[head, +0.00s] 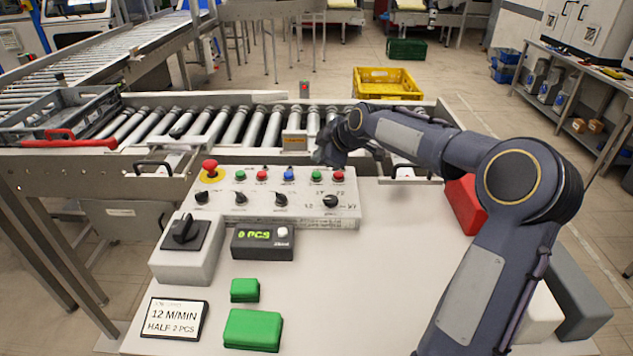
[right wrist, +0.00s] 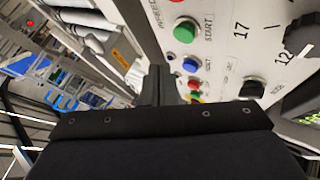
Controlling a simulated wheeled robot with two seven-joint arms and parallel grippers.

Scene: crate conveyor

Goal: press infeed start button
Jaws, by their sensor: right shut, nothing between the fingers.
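The control panel (head: 290,211) stands on the white table with a row of coloured buttons. A green button (head: 316,176) near its right end sits beside a red button (head: 338,175). In the right wrist view a green button (right wrist: 185,30) carries the word START; a second label beside it is hard to read. My right gripper (head: 324,157) is shut and empty, just behind and above the right part of the button row. In the right wrist view its fingertips (right wrist: 158,72) point along the panel's edge, apart from the START button. My left gripper is not in view.
A red mushroom button (head: 210,167) is at the panel's left end. Black knobs (head: 281,198) line its front. A roller conveyor (head: 247,125) runs behind, with a grey crate (head: 100,99) at left. Green blocks (head: 252,330) and a counter box (head: 262,243) stand in front.

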